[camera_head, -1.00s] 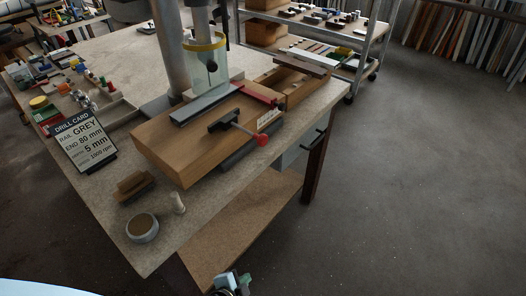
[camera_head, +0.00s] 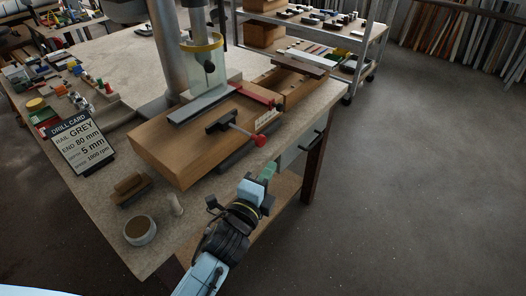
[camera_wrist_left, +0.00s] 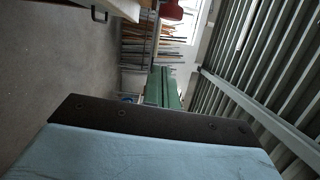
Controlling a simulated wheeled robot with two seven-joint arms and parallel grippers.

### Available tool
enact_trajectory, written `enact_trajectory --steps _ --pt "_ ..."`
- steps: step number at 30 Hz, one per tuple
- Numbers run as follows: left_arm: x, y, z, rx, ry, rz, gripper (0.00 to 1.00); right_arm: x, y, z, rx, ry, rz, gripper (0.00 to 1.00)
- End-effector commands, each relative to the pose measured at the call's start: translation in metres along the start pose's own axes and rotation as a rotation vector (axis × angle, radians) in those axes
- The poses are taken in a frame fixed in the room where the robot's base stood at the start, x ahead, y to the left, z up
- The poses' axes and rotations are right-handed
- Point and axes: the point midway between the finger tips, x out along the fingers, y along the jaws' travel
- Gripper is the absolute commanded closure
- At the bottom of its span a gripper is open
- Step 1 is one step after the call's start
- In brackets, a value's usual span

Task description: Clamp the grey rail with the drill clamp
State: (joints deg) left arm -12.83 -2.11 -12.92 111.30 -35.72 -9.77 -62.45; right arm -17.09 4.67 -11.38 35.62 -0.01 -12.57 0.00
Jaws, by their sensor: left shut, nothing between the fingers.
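The grey rail (camera_head: 203,104) lies on the wooden block (camera_head: 165,150) under the drill press. The drill clamp (camera_head: 219,122) is black and stands on the block on the near side of the rail; its lever runs right to a red knob (camera_head: 259,140) past the block's edge. I cannot tell whether the clamp touches the rail. My left gripper (camera_head: 268,171) is shut and empty, in front of the bench edge, below and apart from the red knob. Its green fingers (camera_wrist_left: 163,88) are together in the left wrist view, with a red shape (camera_wrist_left: 172,9) beyond. My right gripper is out of view.
The drill card (camera_head: 80,147) stands at the left. A brush (camera_head: 132,188), a round tin (camera_head: 140,229) and a small pale peg (camera_head: 176,204) sit near the front edge. A red stop (camera_head: 254,96) is beside the rail. The floor at right is clear.

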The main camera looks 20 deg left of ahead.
Motion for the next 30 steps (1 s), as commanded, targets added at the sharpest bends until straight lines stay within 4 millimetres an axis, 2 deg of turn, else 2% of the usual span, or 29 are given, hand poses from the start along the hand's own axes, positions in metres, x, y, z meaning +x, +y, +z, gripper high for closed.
enact_trajectory --steps 1,7,9,15,30 --pt "0.011 -0.001 0.0 -0.001 0.0 -0.002 1.0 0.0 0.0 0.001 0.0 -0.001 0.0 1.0" --pt "0.049 -0.001 0.0 -0.001 -0.001 -0.001 1.0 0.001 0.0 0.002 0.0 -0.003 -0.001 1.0" --pt "0.049 0.0 0.015 0.005 -0.001 0.002 1.0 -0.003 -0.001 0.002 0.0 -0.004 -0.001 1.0" --pt "0.053 0.0 0.035 0.0 0.0 0.001 1.0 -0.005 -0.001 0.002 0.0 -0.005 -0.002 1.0" --pt "0.055 0.001 0.043 0.0 0.0 0.002 1.0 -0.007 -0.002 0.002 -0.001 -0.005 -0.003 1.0"
